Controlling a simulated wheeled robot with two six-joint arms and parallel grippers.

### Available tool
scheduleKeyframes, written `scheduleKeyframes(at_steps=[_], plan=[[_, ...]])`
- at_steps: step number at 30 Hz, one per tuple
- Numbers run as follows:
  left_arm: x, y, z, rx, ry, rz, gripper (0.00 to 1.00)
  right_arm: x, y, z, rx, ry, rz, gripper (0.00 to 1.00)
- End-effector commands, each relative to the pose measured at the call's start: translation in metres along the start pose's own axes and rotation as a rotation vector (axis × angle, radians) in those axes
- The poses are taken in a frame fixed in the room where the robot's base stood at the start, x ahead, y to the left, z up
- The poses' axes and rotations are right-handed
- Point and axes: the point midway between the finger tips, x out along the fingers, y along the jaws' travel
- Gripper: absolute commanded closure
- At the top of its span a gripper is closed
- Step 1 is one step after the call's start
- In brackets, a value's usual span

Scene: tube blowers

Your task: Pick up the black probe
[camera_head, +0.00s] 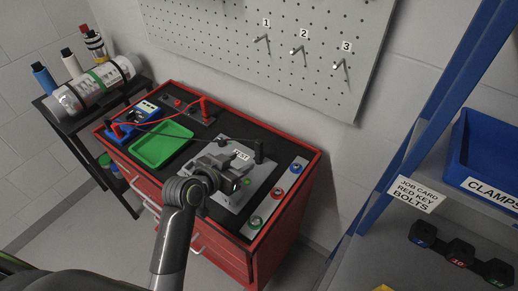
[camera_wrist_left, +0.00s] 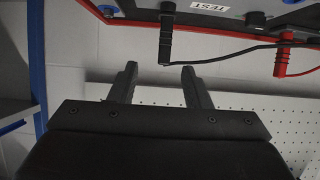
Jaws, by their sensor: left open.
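The black probe (camera_head: 258,151) stands at the back right of the red cabinet's black top, beside the TEST board (camera_head: 232,192), with a thin black cable. In the left wrist view the black probe (camera_wrist_left: 166,40) appears beyond the fingertips, roughly in line with the gap between them and apart from them. My left gripper (camera_head: 222,168) is over the TEST board, hiding part of it. In the left wrist view the left gripper (camera_wrist_left: 160,72) has its two fingers apart with nothing between them. My right gripper is not in view.
A red probe (camera_head: 203,108) with a red cable stands farther back left. A green tray (camera_head: 162,144) and a blue meter (camera_head: 142,113) share the cabinet top (camera_head: 290,149). A pegboard (camera_head: 262,70) with numbered hooks is behind. A blue-framed shelf (camera_head: 366,225) stands right.

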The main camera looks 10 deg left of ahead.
Motion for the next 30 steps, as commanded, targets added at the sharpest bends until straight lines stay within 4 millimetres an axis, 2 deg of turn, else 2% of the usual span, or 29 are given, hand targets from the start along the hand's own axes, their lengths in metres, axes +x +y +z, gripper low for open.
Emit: scheduleKeyframes(at_steps=[6, 12, 23, 30], plan=[[0.035, 0.000, -0.001, -0.001, -0.001, 0.001, 0.56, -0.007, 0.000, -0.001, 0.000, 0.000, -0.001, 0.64], [0.060, -0.001, 0.000, 0.000, -0.002, -0.001, 0.56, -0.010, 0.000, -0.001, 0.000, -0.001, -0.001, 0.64], [0.079, -0.003, 0.000, 0.001, -0.002, 0.000, 0.56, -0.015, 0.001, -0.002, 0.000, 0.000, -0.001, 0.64], [0.106, -0.009, 0.001, 0.000, -0.003, 0.000, 0.56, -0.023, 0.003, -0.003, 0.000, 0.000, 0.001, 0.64]])
